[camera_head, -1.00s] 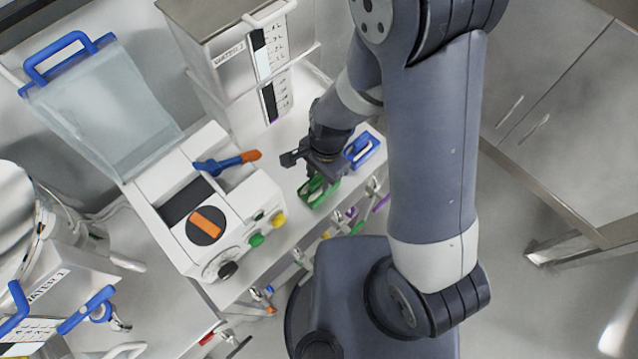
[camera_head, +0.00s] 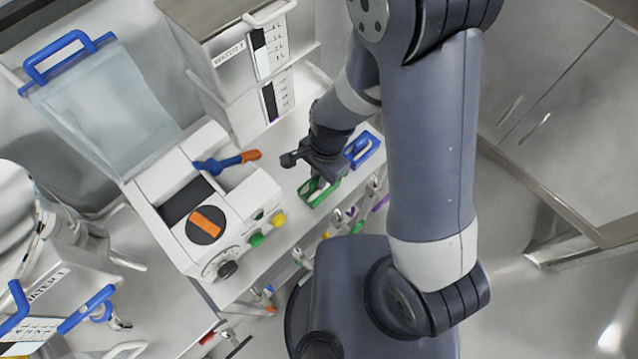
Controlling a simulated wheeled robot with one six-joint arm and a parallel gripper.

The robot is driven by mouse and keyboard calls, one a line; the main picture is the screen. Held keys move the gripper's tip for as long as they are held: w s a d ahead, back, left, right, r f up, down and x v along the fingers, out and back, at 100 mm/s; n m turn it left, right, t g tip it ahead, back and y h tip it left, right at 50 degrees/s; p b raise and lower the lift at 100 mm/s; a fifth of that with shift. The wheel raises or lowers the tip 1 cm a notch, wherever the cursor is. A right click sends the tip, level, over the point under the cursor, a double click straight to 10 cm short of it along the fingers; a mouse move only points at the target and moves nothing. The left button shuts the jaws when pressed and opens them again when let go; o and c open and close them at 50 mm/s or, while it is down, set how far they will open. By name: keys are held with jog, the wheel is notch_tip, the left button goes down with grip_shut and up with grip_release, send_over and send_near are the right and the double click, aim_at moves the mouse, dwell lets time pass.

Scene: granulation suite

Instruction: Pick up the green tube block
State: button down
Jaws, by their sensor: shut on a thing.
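The green tube block (camera_head: 316,194) is a small green frame near the front edge of the white bench top. My gripper (camera_head: 321,181) reaches down onto it from above and is shut on it. The gripper and wrist cover the block's upper part. I cannot tell whether the block touches the bench top or is slightly raised.
A blue block (camera_head: 363,149) stands just right of the gripper. A white machine (camera_head: 262,194) with an orange-marked dial and a blue-orange lever (camera_head: 226,163) is to the left. A stacked white container (camera_head: 232,98) stands behind. Hooks with coloured parts line the bench's front edge.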

jog(key=shift+r, duration=0.1)
dwell(0.3)
notch_tip(320, 180, up, 10)
jog(key=shift+f, duration=0.2)
jog(key=shift+r, duration=0.1)
